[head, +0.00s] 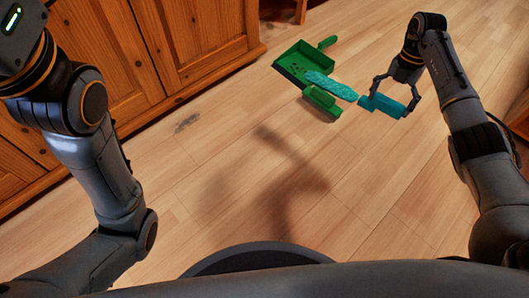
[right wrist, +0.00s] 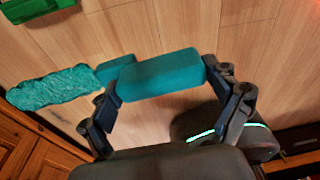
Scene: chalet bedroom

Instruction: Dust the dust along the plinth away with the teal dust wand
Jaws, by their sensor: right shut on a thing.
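The teal dust wand has a fluffy head (head: 330,86) and a thick handle (head: 384,105). My right gripper (head: 391,98) is shut on the handle, and the head points left. In the right wrist view the handle (right wrist: 160,75) lies between the fingers and the fluffy head (right wrist: 58,88) reaches left. A grey patch of dust (head: 186,122) lies on the floor, a little out from the plinth (head: 205,91) of the wooden cabinet. The wand head is well to the right of this patch. My left arm is at the left; its gripper is outside the view.
A green dustpan (head: 302,57) with dark specks in it lies beyond the wand head. A smaller green piece (head: 321,101) is just in front of the head; the gap between them is unclear. The cabinet (head: 205,40) bounds the floor at upper left. The middle floor is clear.

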